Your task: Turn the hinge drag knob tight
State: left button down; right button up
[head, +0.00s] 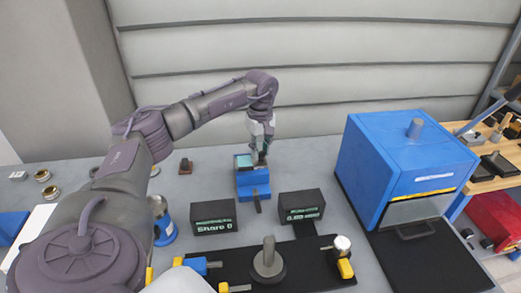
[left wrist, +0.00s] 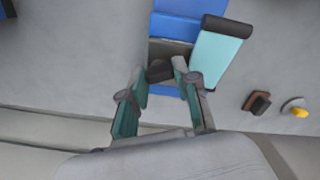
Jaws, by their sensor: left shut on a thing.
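A blue fixture (head: 254,186) with a pale teal lid (head: 243,160) stands at the middle of the bench in the head view. In the left wrist view the teal lid (left wrist: 217,60) sticks out at a slant beside the blue body (left wrist: 177,27). A small dark knob (left wrist: 158,70) sits at the hinge side of the fixture. My left gripper (head: 259,158) reaches down to the fixture's back from above. In the left wrist view its fingertips (left wrist: 162,78) are shut on the dark knob. The fingers hide part of the knob. My right gripper is not in view.
Two black boxes with green displays, left (head: 214,217) and right (head: 301,206), flank the fixture's front. A large blue oven-like box (head: 395,165) stands at the right. A black mat (head: 300,262) with a grey knobbed piece (head: 268,264) lies in front. Bench space behind the fixture is clear.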

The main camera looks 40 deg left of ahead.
aim_at(261, 152)
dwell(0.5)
pick_arm(q)
jog(key=c, duration=0.8)
grip_release()
jog(key=shift+c, duration=0.2)
jog(key=shift+r, duration=0.15)
notch_tip(261, 152, up, 12)
